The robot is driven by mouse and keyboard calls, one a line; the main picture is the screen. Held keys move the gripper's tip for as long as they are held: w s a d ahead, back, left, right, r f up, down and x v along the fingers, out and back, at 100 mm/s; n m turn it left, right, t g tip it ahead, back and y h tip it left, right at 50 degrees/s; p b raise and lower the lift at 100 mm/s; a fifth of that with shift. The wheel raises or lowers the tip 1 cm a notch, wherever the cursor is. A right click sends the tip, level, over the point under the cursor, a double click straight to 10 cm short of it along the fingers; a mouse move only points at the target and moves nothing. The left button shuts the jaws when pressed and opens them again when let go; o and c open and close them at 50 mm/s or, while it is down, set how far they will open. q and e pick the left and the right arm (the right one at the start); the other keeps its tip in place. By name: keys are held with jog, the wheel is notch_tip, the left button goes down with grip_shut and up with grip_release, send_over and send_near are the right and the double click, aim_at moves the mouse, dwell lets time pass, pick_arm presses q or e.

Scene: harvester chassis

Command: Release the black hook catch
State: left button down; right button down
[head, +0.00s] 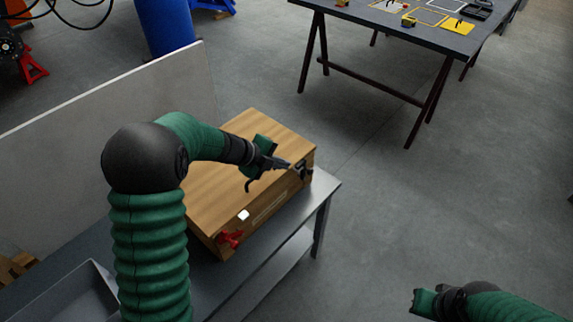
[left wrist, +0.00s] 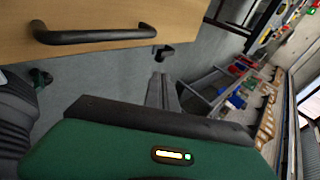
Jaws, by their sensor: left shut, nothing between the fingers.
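A wooden case (head: 215,190) lies on a grey metal bench, its lid looking closed. The black hook catch shows as a small dark piece (left wrist: 164,52) at the edge of the wooden face in the left wrist view, past the end of a black bar handle (left wrist: 95,35). My left gripper (head: 300,166) is shut and empty at the case's far right front corner. Its fingertips (left wrist: 160,80) appear close to the catch; contact cannot be told. In the head view the fingers partly cover the catch. A red latch (head: 230,238) sits at the near end of the front. My right gripper (head: 424,302) is low at right, away from the case.
The grey bench (head: 325,187) ends just beyond the case's right side. A pale panel (head: 110,105) stands behind it. A grey tray (head: 70,295) is at lower left. A dark table (head: 400,35) with tools stands at the back. Open floor lies to the right.

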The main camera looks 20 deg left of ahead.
aim_at(308, 171)
pick_arm(q)
jog(key=x, duration=1)
jog(key=shift+a+b, duration=0.1)
jog(key=shift+b, duration=0.3)
jog(key=shift+w+d+f, duration=0.25)
jog(key=shift+w+f, duration=0.05)
jog(key=shift+f, duration=0.05)
